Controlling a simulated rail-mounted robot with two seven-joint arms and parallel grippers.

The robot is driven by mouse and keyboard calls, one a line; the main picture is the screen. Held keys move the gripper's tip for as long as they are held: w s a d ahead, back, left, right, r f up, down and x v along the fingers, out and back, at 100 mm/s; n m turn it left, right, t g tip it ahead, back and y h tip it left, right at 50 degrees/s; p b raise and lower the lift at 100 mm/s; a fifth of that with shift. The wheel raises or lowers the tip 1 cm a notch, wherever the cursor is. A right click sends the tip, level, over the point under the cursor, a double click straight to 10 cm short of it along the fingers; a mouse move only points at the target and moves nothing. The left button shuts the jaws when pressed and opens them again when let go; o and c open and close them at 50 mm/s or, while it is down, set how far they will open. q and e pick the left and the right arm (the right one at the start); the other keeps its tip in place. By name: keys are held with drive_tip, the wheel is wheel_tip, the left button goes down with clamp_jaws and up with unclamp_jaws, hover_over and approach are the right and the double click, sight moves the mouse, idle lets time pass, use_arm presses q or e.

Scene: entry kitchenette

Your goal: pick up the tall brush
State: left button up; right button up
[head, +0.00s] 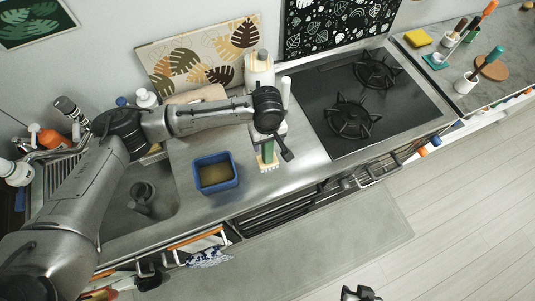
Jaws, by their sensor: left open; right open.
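A brush with a green block (267,153) and pale bristles stands on the steel counter, just right of a blue tub. My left gripper (270,146) is open right at this brush, its dark fingers overlapping the upper part. I cannot tell whether the fingers are around it or in front of it. A white upright rod (286,92) rises behind my wrist; its lower end is hidden, so I cannot tell whether it belongs to the brush. My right gripper (361,293) is open and empty at the bottom edge, over the floor.
The blue tub (215,187) sits left of the brush. A black hob (350,110) is to the right. A sink (140,222) lies left, partly under my arm. Bottles stand behind. The far-right counter holds a yellow sponge (418,38) and cups with handled tools.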

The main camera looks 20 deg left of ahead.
use_arm(q)
drive_tip(key=shift+c, duration=0.4)
drive_tip(key=c, duration=0.4)
clamp_jaws()
drive_tip(key=shift+r, duration=0.1)
